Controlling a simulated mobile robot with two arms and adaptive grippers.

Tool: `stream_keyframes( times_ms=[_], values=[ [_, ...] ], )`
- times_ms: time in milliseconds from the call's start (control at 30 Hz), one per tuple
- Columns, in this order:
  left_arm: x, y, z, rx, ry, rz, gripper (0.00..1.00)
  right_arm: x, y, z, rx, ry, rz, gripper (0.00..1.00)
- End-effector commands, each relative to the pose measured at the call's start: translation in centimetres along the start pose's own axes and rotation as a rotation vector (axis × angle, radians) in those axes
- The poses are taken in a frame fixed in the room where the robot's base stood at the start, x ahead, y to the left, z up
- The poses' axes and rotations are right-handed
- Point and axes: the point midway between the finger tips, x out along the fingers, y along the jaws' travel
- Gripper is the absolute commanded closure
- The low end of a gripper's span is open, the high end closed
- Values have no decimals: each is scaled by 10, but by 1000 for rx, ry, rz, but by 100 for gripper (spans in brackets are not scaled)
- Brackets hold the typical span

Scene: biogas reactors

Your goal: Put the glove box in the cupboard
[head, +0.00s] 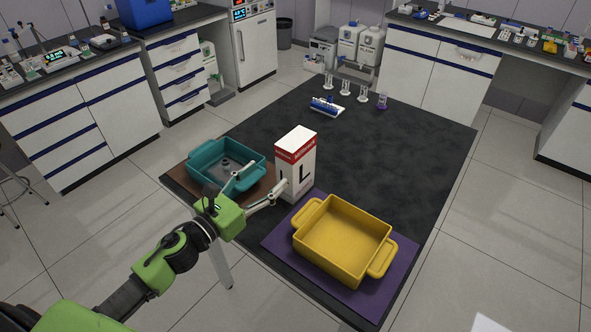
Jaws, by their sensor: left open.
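A tall white box with a red band at its top (296,168), which looks like the glove box, stands upright on the black table (400,150), between the teal and yellow trays. My left gripper (267,175) is open at the box's left side. One finger reaches over the teal tray, and the other ends at or very near the box's lower left edge; I cannot tell if it touches. White cupboards with shut doors stand under the back right bench (430,68) and the left bench (118,108). Which cupboard is meant is unclear. My right gripper is not in view.
A teal tray (218,147) sits on a brown mat left of the box. A yellow tray (345,235) sits on a purple mat (275,242) to the right. Small glassware (345,89) and a blue-white rack (326,106) stand at the far edge.

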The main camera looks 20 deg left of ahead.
Motion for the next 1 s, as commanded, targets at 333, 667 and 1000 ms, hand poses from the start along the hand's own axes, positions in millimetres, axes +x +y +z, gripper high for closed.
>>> stream_keyframes(
  times_ms=[333,667,1000],
  values=[
    [62,-1,5,3,-5,-2,39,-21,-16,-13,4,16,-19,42],
    [87,-2,4,3,-4,-5,39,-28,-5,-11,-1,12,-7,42],
    [128,-2,3,3,-4,-6,39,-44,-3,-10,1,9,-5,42]
  ],
)
